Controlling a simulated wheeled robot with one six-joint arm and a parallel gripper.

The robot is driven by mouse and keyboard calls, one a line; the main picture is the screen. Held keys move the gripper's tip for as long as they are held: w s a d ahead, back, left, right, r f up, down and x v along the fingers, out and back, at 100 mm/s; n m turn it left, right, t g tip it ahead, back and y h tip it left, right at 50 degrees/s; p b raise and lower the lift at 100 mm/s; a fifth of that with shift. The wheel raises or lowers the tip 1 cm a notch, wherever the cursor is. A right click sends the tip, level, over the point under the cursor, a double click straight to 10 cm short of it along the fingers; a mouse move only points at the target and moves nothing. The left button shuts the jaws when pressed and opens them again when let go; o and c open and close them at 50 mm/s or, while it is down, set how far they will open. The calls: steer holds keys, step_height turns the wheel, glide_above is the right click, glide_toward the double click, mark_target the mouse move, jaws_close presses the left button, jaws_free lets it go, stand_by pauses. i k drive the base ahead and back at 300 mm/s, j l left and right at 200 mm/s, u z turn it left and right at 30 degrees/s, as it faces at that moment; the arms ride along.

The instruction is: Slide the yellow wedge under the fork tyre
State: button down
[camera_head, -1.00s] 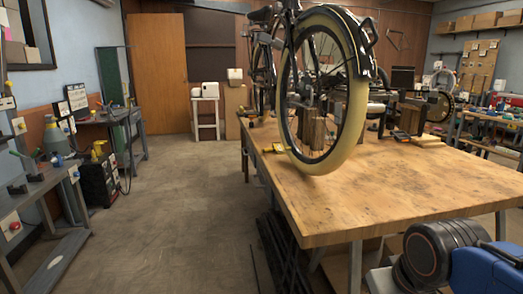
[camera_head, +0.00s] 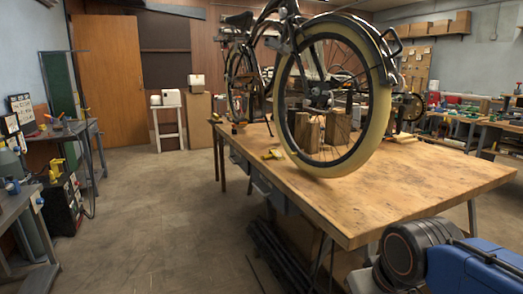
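The fork tyre (camera_head: 379,115) is a large cream tyre on the near wheel of the trike frame. It stands upright over the wooden workbench, its lowest part close to the top; I cannot tell if it touches. A small yellow piece, likely the yellow wedge (camera_head: 272,154), lies on the bench just left of the tyre and looks apart from it. Another small yellow piece (camera_head: 215,119) is at the bench's far left corner. My blue and black arm shows at the lower right, beyond the bench's near edge. My gripper is out of view.
The wooden workbench (camera_head: 430,178) has a clear top at the near right. Wooden blocks (camera_head: 307,132) stand behind the wheel. The floor (camera_head: 150,215) left of the bench is open. Side benches stand at the left and right, and a white stool (camera_head: 168,125) at the back.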

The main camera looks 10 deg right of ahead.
mark_target(273, 153)
steer(key=i+j+z, duration=0.1)
steer(key=j, duration=0.25)
steer(key=i+j+z, duration=0.15)
steer(key=i+j, duration=0.2)
steer(key=i+j+z, duration=0.1)
steer(key=j, duration=0.25)
steer(key=i+j+z, duration=0.1)
steer(key=i+j, duration=0.15)
steer(key=j, duration=0.15)
steer(key=i+j+z, duration=0.1)
steer(key=j, duration=0.3)
steer(key=i+j+z, duration=0.2)
steer(key=i+j, duration=0.6)
steer(key=i+l, duration=0.1)
steer(key=l, duration=0.2)
